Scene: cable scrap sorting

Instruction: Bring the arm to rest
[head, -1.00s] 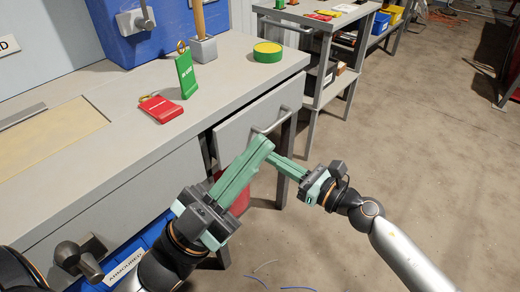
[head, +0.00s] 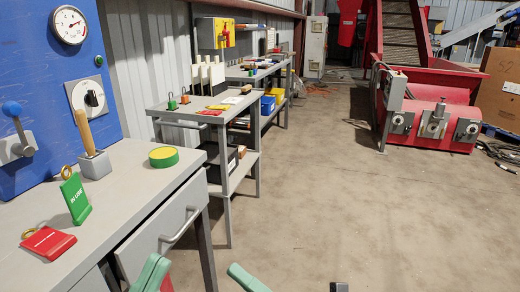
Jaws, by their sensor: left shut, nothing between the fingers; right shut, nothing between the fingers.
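My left gripper (head: 152,274) shows only as pale green fingertips at the bottom edge, in front of the grey workbench. The fingers are shut and hold nothing. My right gripper (head: 247,279) shows as a green finger piece at the bottom edge, over the floor to the right of the left one. It is shut and empty. The rest of both grippers and both arms are cut off below the picture.
The workbench (head: 136,177) carries a red tag (head: 48,243), a green tag (head: 75,198) and a green-yellow roll (head: 163,157). A handled drawer (head: 150,246) is below. Shelved trolleys stand behind. The concrete floor (head: 310,200) is clear towards a red machine (head: 440,125).

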